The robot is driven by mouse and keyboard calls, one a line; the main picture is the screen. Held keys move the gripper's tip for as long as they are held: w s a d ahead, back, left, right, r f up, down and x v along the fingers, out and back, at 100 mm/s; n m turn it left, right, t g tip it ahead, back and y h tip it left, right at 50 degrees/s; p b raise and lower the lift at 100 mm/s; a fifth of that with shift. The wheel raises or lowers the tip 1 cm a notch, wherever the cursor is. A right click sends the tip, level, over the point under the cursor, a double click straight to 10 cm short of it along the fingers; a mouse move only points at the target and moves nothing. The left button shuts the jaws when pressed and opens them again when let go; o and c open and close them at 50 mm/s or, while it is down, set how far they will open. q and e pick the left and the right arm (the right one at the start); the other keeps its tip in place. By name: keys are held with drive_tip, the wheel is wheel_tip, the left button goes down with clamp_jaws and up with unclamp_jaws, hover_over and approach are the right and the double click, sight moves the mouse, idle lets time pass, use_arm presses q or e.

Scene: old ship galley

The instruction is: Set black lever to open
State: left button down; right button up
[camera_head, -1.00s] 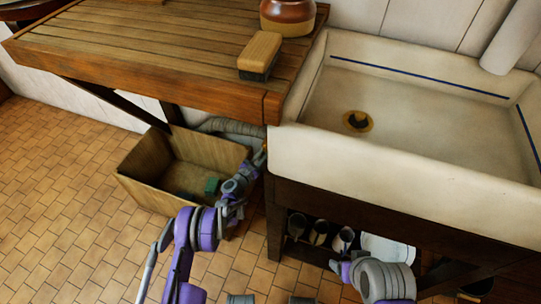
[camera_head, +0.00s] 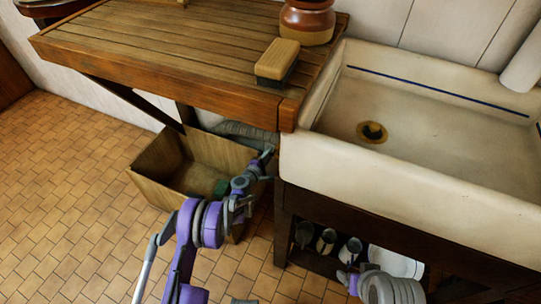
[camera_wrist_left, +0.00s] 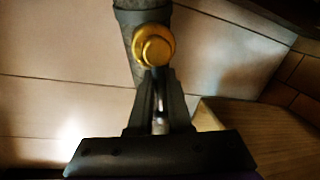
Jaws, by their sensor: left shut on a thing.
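In the left wrist view my left gripper (camera_wrist_left: 158,88) points at a valve with a round brass cap (camera_wrist_left: 154,46) on a grey pipe (camera_wrist_left: 128,20). Its fingers are shut on a thin dark piece below the cap, which appears to be the black lever; the fingers hide most of it. In the head view my left gripper (camera_head: 267,158) is small, under the front corner where the wooden counter meets the sink. The lever cannot be made out there.
The wooden counter (camera_head: 150,55) and the white sink (camera_head: 400,180) overhang. Several pots (camera_head: 327,240) sit on the shelf below.

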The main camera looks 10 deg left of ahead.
use_arm(q)
drive_tip(key=shift+a+r+m+y+p, duration=0.1)
drive_tip(key=shift+r+m+y+p, duration=0.4)
drive_tip(key=shift+m, duration=0.7)
drive_tip(key=c, duration=0.8)
unclamp_jaws()
drive_tip(key=shift+c, duration=0.2)
drive_tip(key=p+v, duration=0.1)
drive_tip(key=v, duration=0.9)
drive_tip(key=shift+s+p, duration=0.3)
drive_tip(key=shift+s, duration=0.05)
drive_tip(key=shift+a, duration=0.1)
